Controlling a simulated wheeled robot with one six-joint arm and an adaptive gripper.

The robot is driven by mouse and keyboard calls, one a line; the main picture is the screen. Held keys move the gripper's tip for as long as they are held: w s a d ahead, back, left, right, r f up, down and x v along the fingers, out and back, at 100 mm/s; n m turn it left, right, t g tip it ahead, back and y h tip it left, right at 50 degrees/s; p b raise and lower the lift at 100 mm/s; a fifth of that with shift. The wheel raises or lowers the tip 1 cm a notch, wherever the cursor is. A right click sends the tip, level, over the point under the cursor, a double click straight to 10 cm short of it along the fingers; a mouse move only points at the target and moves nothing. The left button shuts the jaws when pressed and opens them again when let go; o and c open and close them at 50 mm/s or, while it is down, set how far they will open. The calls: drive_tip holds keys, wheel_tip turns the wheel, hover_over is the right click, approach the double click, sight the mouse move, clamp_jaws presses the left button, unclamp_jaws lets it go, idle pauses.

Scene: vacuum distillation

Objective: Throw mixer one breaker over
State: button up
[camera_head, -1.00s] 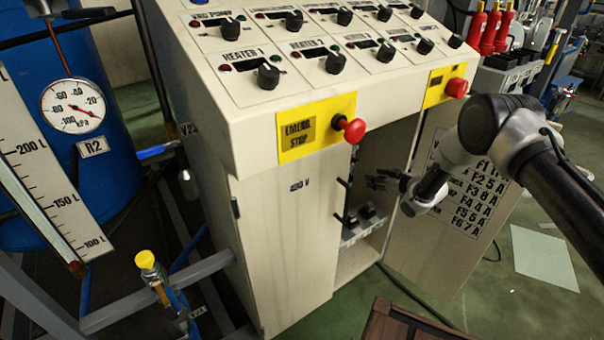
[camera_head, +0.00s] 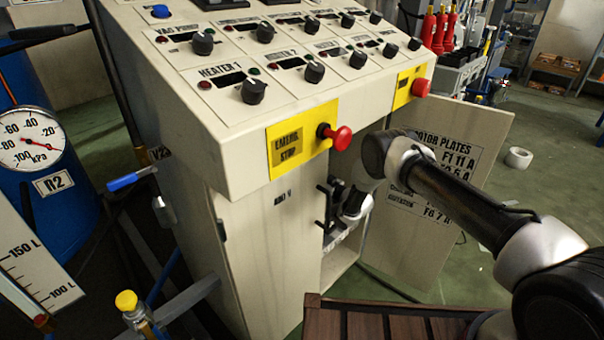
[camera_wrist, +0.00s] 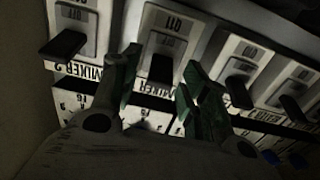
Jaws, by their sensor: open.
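In the wrist view, dark breaker levers stand in a row, with upside-down labels. The mixer 2 breaker (camera_wrist: 64,46) is at the left. The middle breaker's lever, apparently mixer one (camera_wrist: 161,68), has a label reading MIXER, its number covered by my gripper. My gripper (camera_wrist: 159,78) is open, with one green finger on each side of this lever. I cannot tell whether either finger touches it. In the head view, my arm reaches into the open cabinet, and my wrist hides the gripper's tips and the breakers.
The control cabinet (camera_head: 254,250) has its right door (camera_head: 410,238) swung open. A red emergency stop knob (camera_head: 341,137) juts out above the opening. More breakers (camera_wrist: 240,84) sit close on the right in the wrist view. A dark slatted surface (camera_head: 385,325) is at the bottom.

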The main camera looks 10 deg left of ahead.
drive_tip(key=shift+w+a, duration=0.1)
clamp_jaws()
drive_tip(key=shift+f+t+y, duration=0.4)
drive_tip(key=shift+y, duration=0.1)
drive_tip(key=shift+f+t+y, duration=0.5)
drive_tip(key=shift+t+y, duration=0.5)
drive_tip(key=shift+y, duration=0.2)
unclamp_jaws()
drive_tip(key=v, duration=1.2)
